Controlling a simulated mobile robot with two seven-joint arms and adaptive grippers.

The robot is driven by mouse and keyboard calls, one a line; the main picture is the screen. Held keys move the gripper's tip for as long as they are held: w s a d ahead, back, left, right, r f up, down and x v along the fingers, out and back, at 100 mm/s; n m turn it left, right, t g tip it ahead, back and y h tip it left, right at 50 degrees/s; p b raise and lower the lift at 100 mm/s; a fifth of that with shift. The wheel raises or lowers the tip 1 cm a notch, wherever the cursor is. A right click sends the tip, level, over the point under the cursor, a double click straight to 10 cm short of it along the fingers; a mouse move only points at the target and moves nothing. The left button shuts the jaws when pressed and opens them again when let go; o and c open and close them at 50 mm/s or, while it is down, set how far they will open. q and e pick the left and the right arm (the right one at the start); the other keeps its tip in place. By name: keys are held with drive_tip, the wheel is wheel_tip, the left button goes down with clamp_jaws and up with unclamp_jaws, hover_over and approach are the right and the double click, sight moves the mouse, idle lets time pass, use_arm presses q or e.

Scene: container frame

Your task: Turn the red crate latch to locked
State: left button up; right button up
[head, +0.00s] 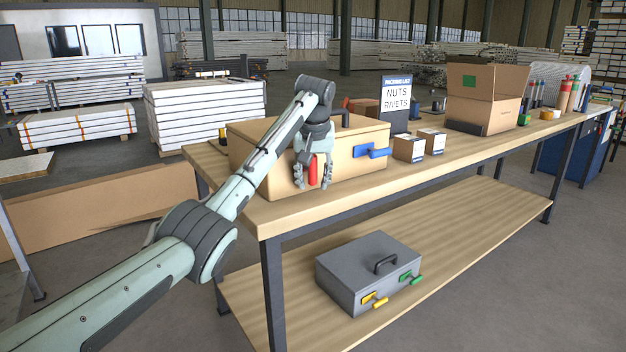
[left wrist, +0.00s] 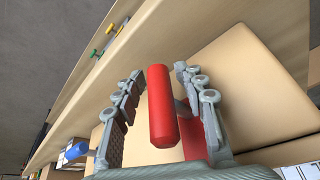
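The tan crate (head: 352,136) stands on the workbench, with its red latch (head: 313,170) on the front face. The latch's red handle hangs roughly vertical in the head view. In the left wrist view the red handle (left wrist: 161,105) stands between my fingers, with part of its red plate behind it. My left gripper (head: 314,184) is at the crate front with its fingers on either side of the handle. It is open, with gaps visible between the handle and both fingers (left wrist: 165,92). My right gripper is not in view.
A blue latch (head: 372,151) sits on the same crate, to the right. Small boxes (head: 409,148), a packing list sign (head: 396,95) and an open carton (head: 485,100) stand further along the bench. A grey case (head: 345,274) with yellow and green latches lies on the lower shelf.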

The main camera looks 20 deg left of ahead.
use_arm(q)
drive_tip(key=shift+s+r, duration=0.1)
drive_tip(key=shift+r, duration=0.05)
drive_tip(key=v, duration=1.1)
drive_tip(key=shift+r, duration=0.35)
drive_tip(key=shift+s+f, duration=0.1)
drive_tip(key=shift+s, duration=0.05)
